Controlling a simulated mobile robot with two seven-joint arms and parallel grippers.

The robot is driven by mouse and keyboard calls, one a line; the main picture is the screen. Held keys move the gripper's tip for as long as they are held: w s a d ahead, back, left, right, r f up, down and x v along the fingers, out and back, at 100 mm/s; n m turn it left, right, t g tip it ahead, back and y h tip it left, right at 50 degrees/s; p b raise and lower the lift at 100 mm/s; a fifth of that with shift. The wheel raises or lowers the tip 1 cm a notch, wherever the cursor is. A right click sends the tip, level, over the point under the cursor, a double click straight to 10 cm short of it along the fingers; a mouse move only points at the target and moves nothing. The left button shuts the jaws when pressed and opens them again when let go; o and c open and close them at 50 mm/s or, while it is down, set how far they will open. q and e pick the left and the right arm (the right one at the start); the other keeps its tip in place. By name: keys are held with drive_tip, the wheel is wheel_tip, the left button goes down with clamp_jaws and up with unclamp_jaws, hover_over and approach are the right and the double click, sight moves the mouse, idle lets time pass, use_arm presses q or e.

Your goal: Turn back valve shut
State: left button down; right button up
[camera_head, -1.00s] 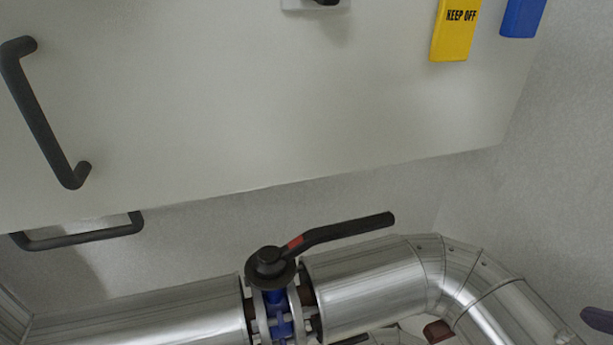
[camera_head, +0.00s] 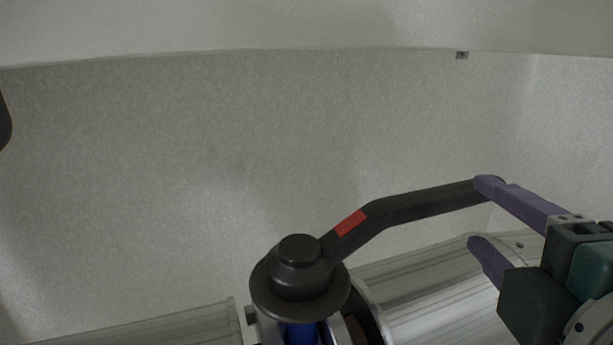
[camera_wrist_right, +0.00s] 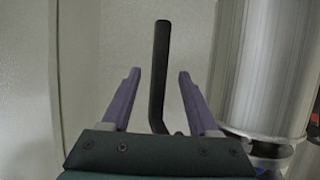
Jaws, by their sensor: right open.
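The back valve has a black lever handle (camera_head: 420,206) with a red mark, running from a round black hub (camera_head: 298,276) up to the right. Its blue body (camera_head: 301,333) shows at the bottom edge. My right gripper (camera_head: 478,212) is open, with purple fingers at the handle's outer end; the upper finger overlaps the tip in the head view. In the right wrist view the handle (camera_wrist_right: 160,75) stands between the two spread fingers (camera_wrist_right: 158,72), with gaps on both sides. Contact is not visible. My left gripper is not in view.
A shiny metal-clad pipe (camera_head: 425,290) runs right of the valve, below the handle, and another section (camera_head: 150,328) lies to the left. A pale textured wall (camera_head: 200,150) stands behind. The space above the handle is clear.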

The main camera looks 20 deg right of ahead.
sight(464, 201)
drive_tip(key=x, duration=0.7)
drive_tip(key=shift+w+p, duration=0.2)
drive_tip(key=shift+p, duration=0.2)
clamp_jaws()
drive_tip(key=shift+f, duration=0.1)
idle(0.8)
